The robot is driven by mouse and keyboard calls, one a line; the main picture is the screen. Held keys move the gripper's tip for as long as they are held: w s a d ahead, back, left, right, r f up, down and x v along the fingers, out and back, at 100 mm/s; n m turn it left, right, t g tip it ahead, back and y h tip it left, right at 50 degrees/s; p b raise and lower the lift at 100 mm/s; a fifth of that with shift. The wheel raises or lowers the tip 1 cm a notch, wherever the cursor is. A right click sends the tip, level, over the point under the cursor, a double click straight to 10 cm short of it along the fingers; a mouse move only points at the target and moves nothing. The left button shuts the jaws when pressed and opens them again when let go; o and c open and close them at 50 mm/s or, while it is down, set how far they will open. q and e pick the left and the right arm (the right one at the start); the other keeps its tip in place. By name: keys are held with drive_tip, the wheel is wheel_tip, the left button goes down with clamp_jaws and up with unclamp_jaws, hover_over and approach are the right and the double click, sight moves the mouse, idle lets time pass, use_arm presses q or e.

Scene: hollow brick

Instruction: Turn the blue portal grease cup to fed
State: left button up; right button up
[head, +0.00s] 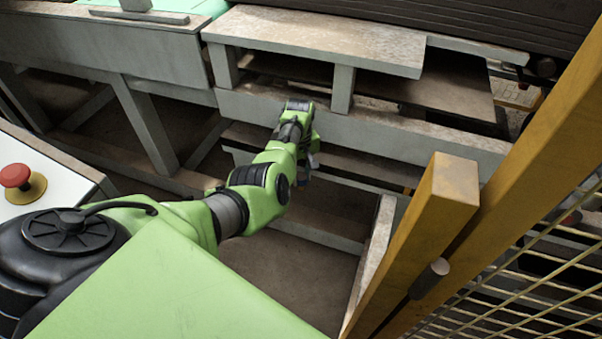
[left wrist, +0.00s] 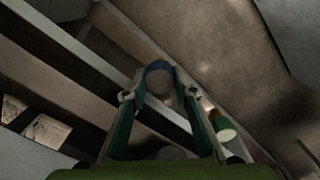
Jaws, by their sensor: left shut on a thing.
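My left gripper (left wrist: 160,84) is shut on a small round blue thing, which looks like the blue grease cup (left wrist: 157,67). Its blue rim shows between the fingertips in the left wrist view, and the fingers hide its sides. I cannot tell which way the cup is turned. In the head view my left arm reaches forward to the grey steel frame; a bit of my left gripper (head: 312,162) shows past the wrist, and the blue cup is hidden there. My right gripper is not in view.
Grey frame beams (head: 400,140) surround the wrist. A yellow post (head: 430,220) and mesh guard stand at right. A red button (head: 15,174) is at far left.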

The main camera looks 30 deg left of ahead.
use_arm(q)
drive_tip(key=m+p, duration=0.1)
drive_tip(key=m, duration=0.2)
drive_tip(key=shift+m, duration=0.4)
drive_tip(key=m, duration=0.4)
drive_tip(key=shift+m, duration=0.3)
drive_tip(key=m, duration=1.2)
drive_tip(key=shift+d+m, duration=0.1)
drive_tip(key=shift+m, duration=0.2)
drive_tip(key=m, duration=0.3)
drive_tip(key=shift+m, duration=0.3)
drive_tip(key=m, duration=0.4)
drive_tip(key=shift+m, duration=1.9)
